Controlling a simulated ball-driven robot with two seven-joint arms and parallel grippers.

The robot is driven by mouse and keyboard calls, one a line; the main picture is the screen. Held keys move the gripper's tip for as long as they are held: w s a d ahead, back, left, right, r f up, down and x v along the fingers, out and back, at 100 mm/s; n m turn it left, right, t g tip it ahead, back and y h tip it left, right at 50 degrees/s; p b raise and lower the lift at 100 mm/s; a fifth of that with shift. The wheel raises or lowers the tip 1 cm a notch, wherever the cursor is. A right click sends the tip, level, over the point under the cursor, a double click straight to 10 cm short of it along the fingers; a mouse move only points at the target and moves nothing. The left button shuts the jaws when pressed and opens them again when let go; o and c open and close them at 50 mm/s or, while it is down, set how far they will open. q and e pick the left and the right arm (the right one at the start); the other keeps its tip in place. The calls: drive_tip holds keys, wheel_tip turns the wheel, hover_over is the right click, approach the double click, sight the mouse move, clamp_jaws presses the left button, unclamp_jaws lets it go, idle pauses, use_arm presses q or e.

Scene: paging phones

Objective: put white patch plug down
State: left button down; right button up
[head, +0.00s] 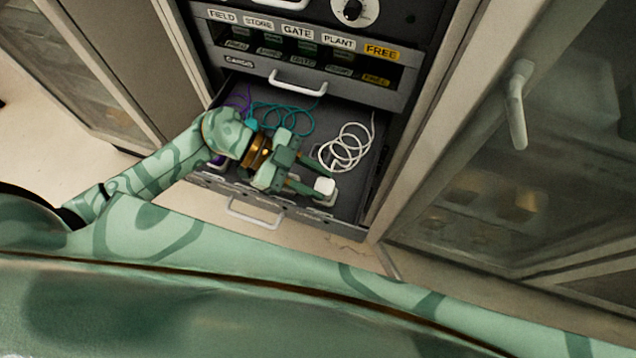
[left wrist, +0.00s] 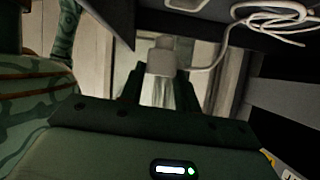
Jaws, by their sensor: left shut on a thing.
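The white patch plug (head: 324,187) is at the right front part of an open drawer (head: 345,205) in the head view. My left gripper (head: 308,187) reaches into the drawer from the left and is shut on the plug. In the left wrist view the plug (left wrist: 161,62) sits between the fingertips, with its white cord (left wrist: 222,48) leading off to the right. The coiled white cord (head: 345,148) lies in the drawer behind the plug. I cannot tell whether the plug touches the drawer floor. My right gripper is out of view.
A teal cord (head: 290,113) and a purple cord (head: 240,97) lie in the drawer's left part. A panel labelled FIELD, STORE, GATE, PLANT and FREE (head: 298,33) stands above it. A glass-fronted cabinet door with a handle (head: 517,105) is at the right.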

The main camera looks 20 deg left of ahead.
sight(316, 184)
use_arm(q)
drive_tip(key=shift+w+a+f, duration=0.1)
drive_tip(key=shift+w+f, duration=0.5)
drive_tip(key=shift+f, duration=0.1)
drive_tip(key=f+b, duration=0.2)
drive_tip(key=f, duration=0.1)
drive_tip(key=shift+w+f, duration=0.25)
drive_tip(key=shift+w, duration=0.1)
drive_tip(key=shift+f, duration=0.2)
drive_tip(key=shift+f, duration=0.1)
drive_tip(key=shift+f, duration=0.15)
drive_tip(key=c, duration=1)
unclamp_jaws()
